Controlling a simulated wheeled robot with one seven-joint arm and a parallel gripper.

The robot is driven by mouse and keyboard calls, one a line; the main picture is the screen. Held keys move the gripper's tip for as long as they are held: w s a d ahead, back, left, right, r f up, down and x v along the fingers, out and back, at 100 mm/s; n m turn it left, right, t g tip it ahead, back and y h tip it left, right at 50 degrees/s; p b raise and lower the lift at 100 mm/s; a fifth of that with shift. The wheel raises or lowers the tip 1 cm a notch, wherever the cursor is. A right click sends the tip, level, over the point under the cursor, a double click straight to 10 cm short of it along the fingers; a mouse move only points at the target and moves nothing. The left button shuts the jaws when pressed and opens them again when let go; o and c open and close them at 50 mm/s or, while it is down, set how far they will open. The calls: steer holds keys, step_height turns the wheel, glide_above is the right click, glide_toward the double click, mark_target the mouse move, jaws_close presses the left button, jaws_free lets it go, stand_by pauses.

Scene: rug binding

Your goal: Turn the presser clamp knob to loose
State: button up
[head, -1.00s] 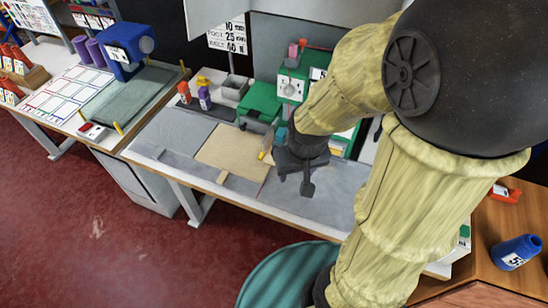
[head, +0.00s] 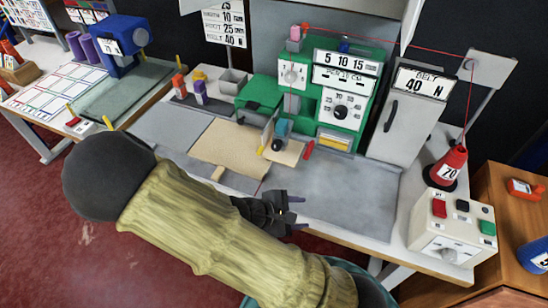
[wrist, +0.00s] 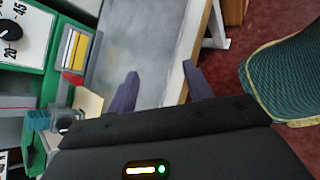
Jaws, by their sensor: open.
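The green machine (head: 262,92) stands at the back of the bench. At its lower front is a blue-grey block (head: 282,127) with a small dark round knob (head: 277,146), which seems to be the presser clamp; its setting is too small to read. The block also shows at the left edge of the wrist view (wrist: 40,120). My gripper (head: 298,213) is open and empty over the front of the bench, in front of and apart from the block. In the wrist view its two fingers (wrist: 160,88) stand apart above the grey bench top.
A tan mat piece (head: 228,148) lies left of the block. The grey bench surface (head: 345,190) to the right is clear. A control box (head: 455,225) and a red cone spool (head: 447,168) stand at the right. A green stool (wrist: 290,80) shows beside the bench.

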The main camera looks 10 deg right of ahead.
mark_target(275, 148)
steer(key=w+a+n+t+b, duration=0.1)
steer(key=t, duration=0.1)
steer(key=w+a+n+t+h+b, duration=0.1)
steer(key=n, duration=0.1)
steer(key=w+a+f+n+t, duration=0.1)
steer(key=n+t, duration=0.1)
steer(key=shift+w+t+h+b, duration=0.3)
steer(key=shift+w+b, duration=0.1)
steer(key=w+a+r+n+t+y+b, duration=0.2)
steer(key=w+a+n+t, duration=0.1)
steer(key=a+n+t, duration=0.4)
steer(key=shift+a, duration=0.55)
steer(key=shift+w+d+b, duration=0.1)
steer(key=shift+w+b, duration=0.05)
steer(key=shift+b, duration=0.15)
steer(key=x, duration=1.7)
steer(key=shift+w+r+b, duration=0.15)
steer(key=shift+w+b, duration=0.05)
steer(key=shift+b, duration=0.1)
steer(key=c, duration=1)
